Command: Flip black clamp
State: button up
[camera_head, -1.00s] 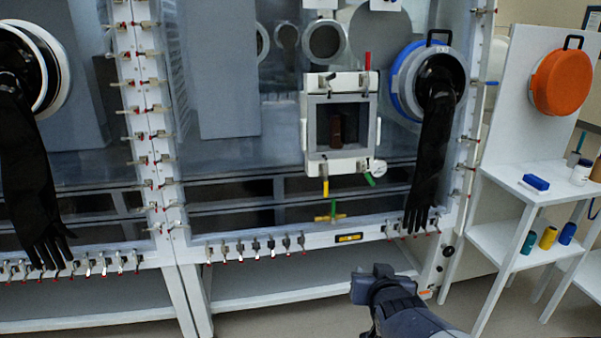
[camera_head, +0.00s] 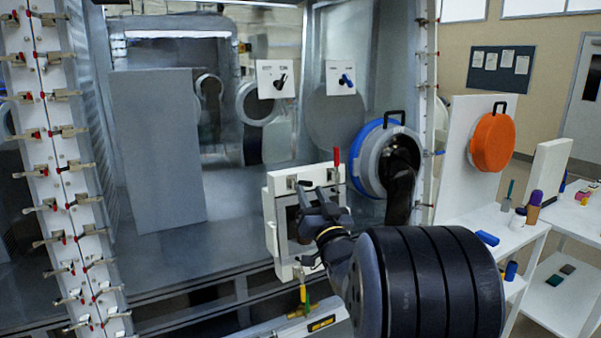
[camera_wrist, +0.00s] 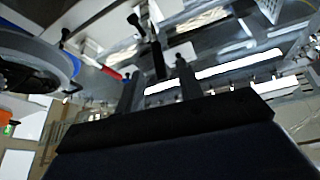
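The black clamp's dark handle (camera_wrist: 157,60) shows in the wrist view, just ahead of and between the fingertips. In the head view the clamp cannot be told apart from my dark gripper at the top of the white box frame (camera_head: 273,225). My gripper (camera_head: 317,194) is at the upper front of that frame, and in the wrist view its two fingers (camera_wrist: 155,70) stand apart. It is open, with no visible contact on the handle. A red-handled clamp (camera_head: 336,162) stands upright at the frame's top right.
A yellow-handled clamp (camera_head: 302,294) hangs under the frame. A blue-ringed glove port (camera_head: 370,158) with a black glove (camera_head: 401,185) is close to the right. Toggle clamps (camera_head: 68,205) line the left post. A white shelf (camera_head: 515,238) with small items stands at right.

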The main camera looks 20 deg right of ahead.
aim_at(303, 183)
jog(key=p+x, duration=0.1)
jog(key=x, duration=0.5)
jog(key=shift+w+p, duration=0.1)
jog(key=shift+p, duration=0.25)
grip_shut()
